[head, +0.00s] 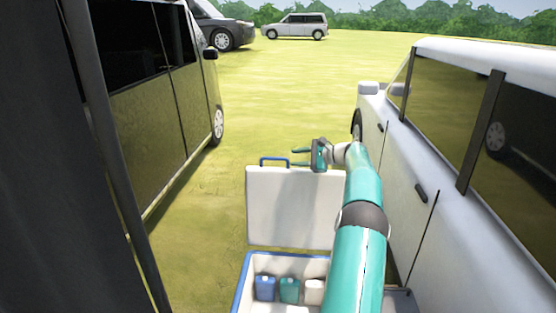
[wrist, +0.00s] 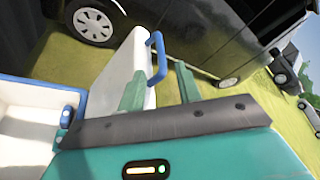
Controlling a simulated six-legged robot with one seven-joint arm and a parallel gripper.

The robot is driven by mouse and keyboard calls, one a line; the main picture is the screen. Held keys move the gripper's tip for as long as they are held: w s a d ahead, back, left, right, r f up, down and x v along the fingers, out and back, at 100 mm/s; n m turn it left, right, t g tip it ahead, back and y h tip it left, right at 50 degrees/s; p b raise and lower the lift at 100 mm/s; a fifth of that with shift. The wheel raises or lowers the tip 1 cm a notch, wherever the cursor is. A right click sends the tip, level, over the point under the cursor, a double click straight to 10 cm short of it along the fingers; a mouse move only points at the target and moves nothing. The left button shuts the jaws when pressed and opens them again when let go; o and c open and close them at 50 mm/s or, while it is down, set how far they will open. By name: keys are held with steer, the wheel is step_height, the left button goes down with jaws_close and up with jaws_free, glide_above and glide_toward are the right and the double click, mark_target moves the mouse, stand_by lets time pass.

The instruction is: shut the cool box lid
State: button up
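The cool box (head: 240,285) stands on the grass at the bottom of the head view, with a blue rim and white inside. Its white lid (head: 290,208) stands upright at the far side, so the box is open. A blue handle (head: 274,161) sits on the lid's top edge; it also shows in the wrist view (wrist: 157,58). My gripper (head: 298,157) is open at the height of the lid's top edge, right of the handle. In the wrist view the lid edge (wrist: 128,70) is near the left finger; contact cannot be told.
Blue, teal and white containers (head: 289,290) stand in the box. A silver van (head: 450,180) is close on the right, and a dark van (head: 150,90) on the left. Open grass (head: 290,90) lies beyond the lid, with parked cars (head: 295,26) far off.

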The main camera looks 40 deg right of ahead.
mark_target(278, 158)
steer(key=x, duration=0.8)
steer(key=shift+w, duration=0.1)
steer(key=shift+c, duration=0.4)
jaws_close()
